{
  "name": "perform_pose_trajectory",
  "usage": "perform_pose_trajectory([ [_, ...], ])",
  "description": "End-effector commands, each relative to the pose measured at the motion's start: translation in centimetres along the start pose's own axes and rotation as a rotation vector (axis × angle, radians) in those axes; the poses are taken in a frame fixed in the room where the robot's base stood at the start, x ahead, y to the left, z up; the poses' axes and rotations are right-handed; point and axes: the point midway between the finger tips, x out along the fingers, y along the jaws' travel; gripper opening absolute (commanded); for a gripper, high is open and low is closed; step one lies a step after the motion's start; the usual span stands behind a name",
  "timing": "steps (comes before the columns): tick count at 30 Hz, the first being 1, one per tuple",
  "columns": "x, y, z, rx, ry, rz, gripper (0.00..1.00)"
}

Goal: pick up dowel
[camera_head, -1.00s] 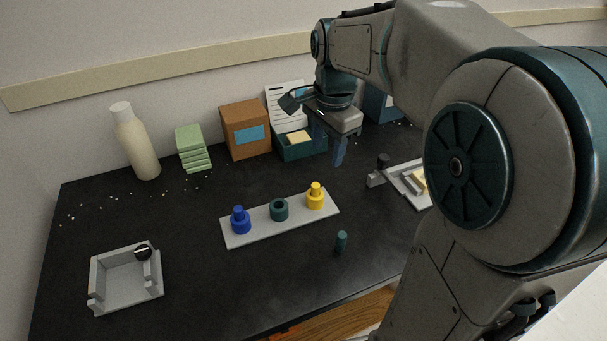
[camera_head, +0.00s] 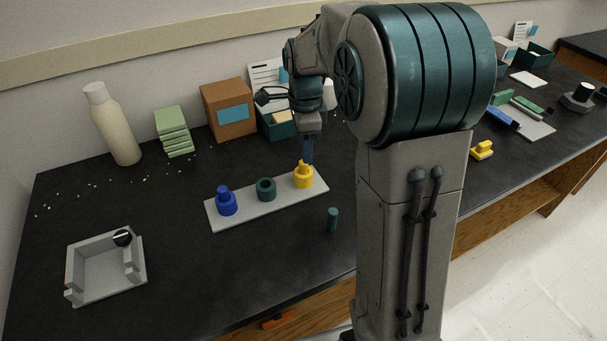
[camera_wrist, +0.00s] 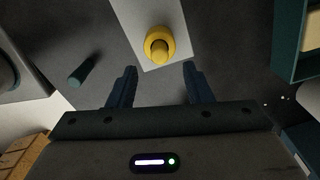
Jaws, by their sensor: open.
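The dowel is most likely the small dark green cylinder (camera_head: 333,219) standing upright on the black table, right of the white board (camera_head: 265,207). It also shows in the wrist view (camera_wrist: 82,72), left of my fingers. The board carries a blue ring with a blue peg (camera_head: 226,201), an empty dark green ring (camera_head: 266,189) and a yellow ring with a yellow peg (camera_head: 304,175). My gripper (camera_wrist: 160,82) is open and empty. In the wrist view the yellow peg (camera_wrist: 159,47) lies ahead between the fingertips. In the head view the gripper is partly seen, behind the yellow peg.
A grey open tray (camera_head: 105,268) with a black knob stands at the front left. A cream bottle (camera_head: 113,125), green stack (camera_head: 174,131) and brown box (camera_head: 229,110) line the wall. A yellow piece (camera_head: 482,149) lies to the right. Table around the cylinder is clear.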

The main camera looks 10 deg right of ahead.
Motion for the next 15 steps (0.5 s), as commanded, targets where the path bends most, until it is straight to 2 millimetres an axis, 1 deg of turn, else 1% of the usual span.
perform_pose_trajectory([
  [4,1.2,0.0,0.1,-0.001,0.0,0.002,0.46],
  [10,4.2,0.1,0.5,0.0,0.0,0.003,0.46],
  [12,4.9,0.0,0.5,-0.001,0.0,0.001,0.46],
  [15,5.4,0.1,0.5,-0.001,0.0,0.001,0.46],
])
